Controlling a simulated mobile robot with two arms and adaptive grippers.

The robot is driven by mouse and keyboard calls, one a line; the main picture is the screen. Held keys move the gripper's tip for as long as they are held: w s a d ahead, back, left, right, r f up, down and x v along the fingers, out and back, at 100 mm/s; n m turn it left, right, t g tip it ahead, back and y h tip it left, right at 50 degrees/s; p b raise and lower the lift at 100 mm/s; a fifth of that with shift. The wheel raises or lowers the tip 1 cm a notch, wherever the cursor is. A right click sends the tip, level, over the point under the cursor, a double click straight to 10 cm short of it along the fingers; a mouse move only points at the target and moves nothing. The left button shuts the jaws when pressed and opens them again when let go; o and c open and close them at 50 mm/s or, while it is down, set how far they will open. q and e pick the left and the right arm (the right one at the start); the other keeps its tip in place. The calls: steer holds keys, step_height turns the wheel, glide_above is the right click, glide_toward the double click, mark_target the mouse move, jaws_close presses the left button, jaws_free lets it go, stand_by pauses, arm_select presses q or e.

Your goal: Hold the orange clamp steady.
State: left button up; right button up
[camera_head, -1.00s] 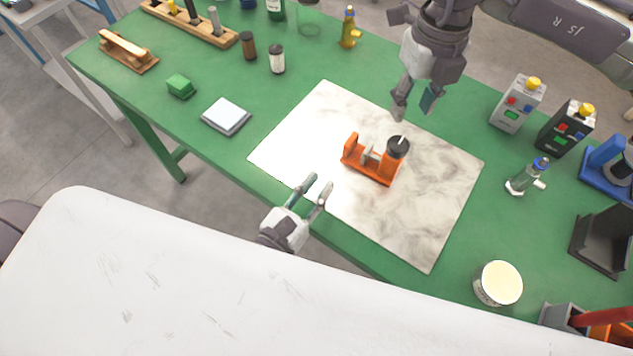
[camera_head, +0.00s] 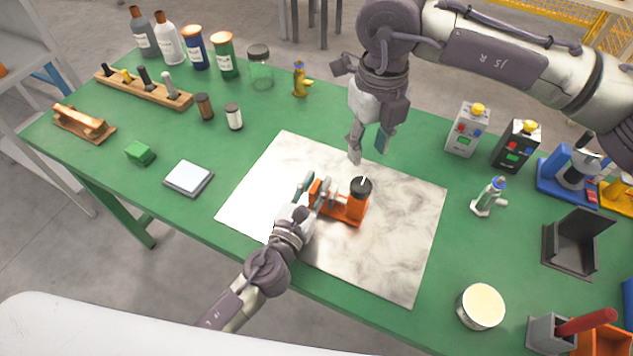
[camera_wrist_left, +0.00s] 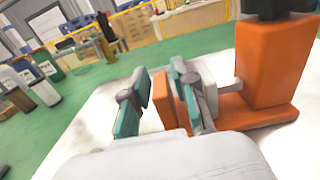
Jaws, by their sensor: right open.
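The orange clamp (camera_head: 351,213) stands on the white marble mat (camera_head: 390,260), with a black round top on its right end. It also shows large in the left wrist view (camera_wrist_left: 275,65). My left gripper (camera_head: 313,190) is at the clamp's left end. In the left wrist view its two fingers (camera_wrist_left: 158,85) are apart, one to each side of the clamp's orange end plate, with a gap visible on the left side. Whether the right finger touches the clamp is unclear. My right gripper (camera_head: 369,151) is open and empty above the mat, behind the clamp.
A white pad (camera_head: 188,178) and a green block (camera_head: 140,153) lie left of the mat. Several bottles line the back left.

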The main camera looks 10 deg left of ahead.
arm_select(q)
steer(key=shift+w, duration=0.15)
jaws_close()
